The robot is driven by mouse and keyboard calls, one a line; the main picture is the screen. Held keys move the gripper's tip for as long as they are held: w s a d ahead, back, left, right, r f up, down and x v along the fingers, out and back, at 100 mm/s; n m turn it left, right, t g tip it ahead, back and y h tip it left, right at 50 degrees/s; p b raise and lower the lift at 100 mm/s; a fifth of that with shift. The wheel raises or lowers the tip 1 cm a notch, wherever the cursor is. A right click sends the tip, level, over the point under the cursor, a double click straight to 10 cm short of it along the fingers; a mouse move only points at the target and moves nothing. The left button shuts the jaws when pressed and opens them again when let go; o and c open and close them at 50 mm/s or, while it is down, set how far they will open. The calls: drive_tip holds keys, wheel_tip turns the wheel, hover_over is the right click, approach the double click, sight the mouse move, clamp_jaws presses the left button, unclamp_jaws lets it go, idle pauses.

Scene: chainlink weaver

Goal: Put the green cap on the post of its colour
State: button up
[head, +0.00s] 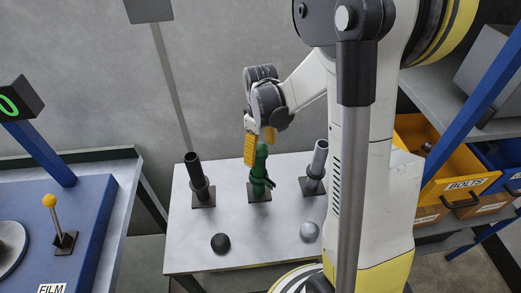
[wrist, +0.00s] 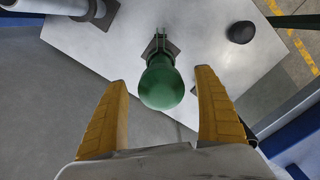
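The green post (head: 257,184) stands upright in the middle of the pale table. The green cap (wrist: 161,86) is a rounded dome at the top of the green post, and it also shows in the head view (head: 261,149). It looks seated on the post, but its lower edge is hard to make out. My gripper (wrist: 162,80) is open, its two yellow fingers on either side of the cap with a visible gap on both sides. In the head view my gripper (head: 260,142) is at the top of the green post.
A black post (head: 198,178) stands left and a grey post (head: 316,168) right on the table (head: 265,226). A black cap (head: 220,243) and a grey cap (head: 309,231) lie at the front. A blue bench (head: 85,225) is left; yellow bins (head: 455,170) are right.

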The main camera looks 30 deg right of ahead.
wheel_tip(320, 180, up, 12)
idle(0.6)
idle(0.4)
drive_tip(key=s+a+f+m+t+b, duration=0.4)
drive_tip(key=s+a+t+b, duration=0.3)
drive_tip(key=s+a, duration=0.3)
drive_tip(key=s+m+b, duration=0.1)
drive_tip(key=s, duration=0.2)
drive_tip(key=shift+a+f, duration=0.15)
drive_tip(key=shift+a, duration=0.1)
drive_tip(key=shift+s, duration=0.1)
idle(0.9)
